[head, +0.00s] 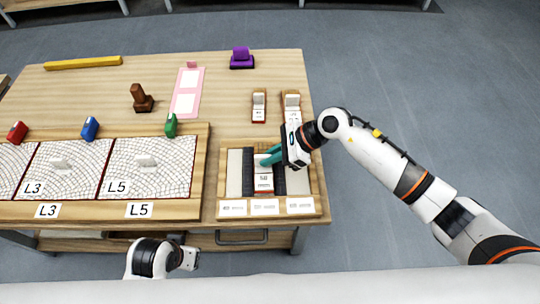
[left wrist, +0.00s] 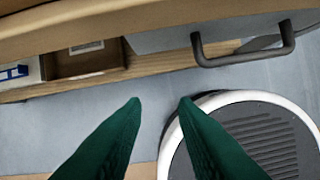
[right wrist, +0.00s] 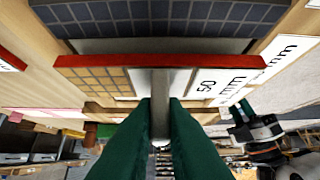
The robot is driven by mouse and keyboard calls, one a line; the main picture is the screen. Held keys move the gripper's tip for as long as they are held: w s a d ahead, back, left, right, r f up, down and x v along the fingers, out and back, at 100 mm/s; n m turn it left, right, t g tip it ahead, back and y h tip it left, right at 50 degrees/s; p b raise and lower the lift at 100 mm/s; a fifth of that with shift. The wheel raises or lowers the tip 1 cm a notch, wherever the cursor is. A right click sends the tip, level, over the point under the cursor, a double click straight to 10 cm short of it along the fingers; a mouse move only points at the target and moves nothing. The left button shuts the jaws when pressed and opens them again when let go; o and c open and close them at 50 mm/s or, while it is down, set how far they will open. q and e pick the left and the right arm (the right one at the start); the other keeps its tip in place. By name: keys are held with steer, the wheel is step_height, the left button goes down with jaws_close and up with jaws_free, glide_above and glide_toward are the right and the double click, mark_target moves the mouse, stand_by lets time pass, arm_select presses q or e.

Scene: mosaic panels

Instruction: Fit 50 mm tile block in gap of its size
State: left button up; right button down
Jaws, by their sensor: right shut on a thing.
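The tile block (head: 263,182), white with a red edge, is at the middle of the wooden tray (head: 312,187), between two dark tiled strips. My right gripper (head: 266,159) is at its far end. In the right wrist view, the green fingers (right wrist: 160,115) are shut on the block's grey grip, below a red edge (right wrist: 100,61); a "50 mm" label (right wrist: 212,85) shows there. Whether the block is fully seated is hidden. My left gripper (head: 190,259) is in front of the table; its fingers (left wrist: 160,103) are apart and empty.
Two similar blocks stand behind the tray, one at left (head: 259,105), one at right (head: 292,100). White labels (head: 265,207) line the tray front. A mosaic panel (head: 150,170) lies left. A brown stamp (head: 141,99) and purple block (head: 241,59) stand farther back.

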arm_select(q)
steer(key=shift+w+r, duration=0.2)
steer(key=shift+r, duration=0.5)
steer(key=shift+s+f, duration=0.1)
steer(key=shift+f, duration=0.1)
steer(key=shift+r, duration=0.65)
steer(key=shift+f, duration=0.1)
steer(key=shift+s+b, duration=0.15)
steer(key=shift+b, duration=0.2)
arm_select(e)
steer(key=shift+f, duration=0.15)
